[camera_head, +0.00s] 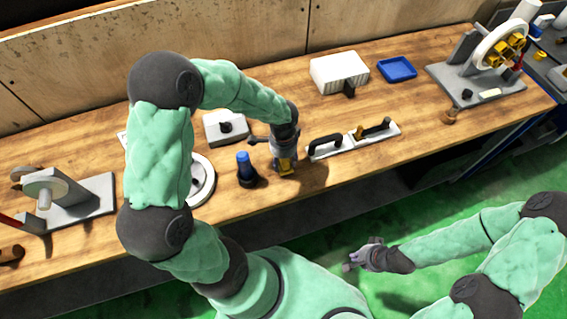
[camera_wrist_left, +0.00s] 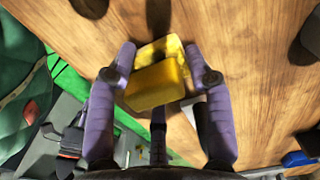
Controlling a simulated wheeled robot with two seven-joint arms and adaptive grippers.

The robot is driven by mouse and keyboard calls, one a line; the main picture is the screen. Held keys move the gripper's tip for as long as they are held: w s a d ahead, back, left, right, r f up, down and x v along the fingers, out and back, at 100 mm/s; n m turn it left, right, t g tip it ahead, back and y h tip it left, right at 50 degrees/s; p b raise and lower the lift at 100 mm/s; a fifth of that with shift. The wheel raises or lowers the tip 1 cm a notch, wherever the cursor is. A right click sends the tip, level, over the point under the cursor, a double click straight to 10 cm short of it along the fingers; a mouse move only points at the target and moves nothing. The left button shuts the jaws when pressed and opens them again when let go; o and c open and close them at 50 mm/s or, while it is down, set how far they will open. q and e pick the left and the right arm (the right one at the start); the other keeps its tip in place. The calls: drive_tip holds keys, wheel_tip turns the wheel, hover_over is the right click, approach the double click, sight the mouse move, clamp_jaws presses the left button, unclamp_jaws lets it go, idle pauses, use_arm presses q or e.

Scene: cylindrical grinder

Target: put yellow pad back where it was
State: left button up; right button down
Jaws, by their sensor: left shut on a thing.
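The yellow pad (camera_head: 286,167) is at my left gripper (camera_head: 284,172), over the front part of the wooden bench. In the left wrist view the pad (camera_wrist_left: 155,85) sits between the fingers of my left gripper (camera_wrist_left: 160,65), which is shut on it. A brighter yellow part shows just behind the darker yellow face; I cannot tell whether it is the same piece. My right gripper (camera_head: 358,258) is empty over the green floor, away from the bench; its finger opening is too small to judge.
A white box (camera_head: 339,72), a blue tray (camera_head: 397,69) and a wheel fixture with yellow blocks (camera_head: 500,48) are further right.

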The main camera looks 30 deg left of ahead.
use_arm(q)
drive_tip(key=shift+f, duration=0.95)
drive_tip(key=o, duration=1)
wheel_tip(320, 180, up, 12)
drive_tip(key=p, duration=0.3)
drive_tip(key=shift+r, duration=0.1)
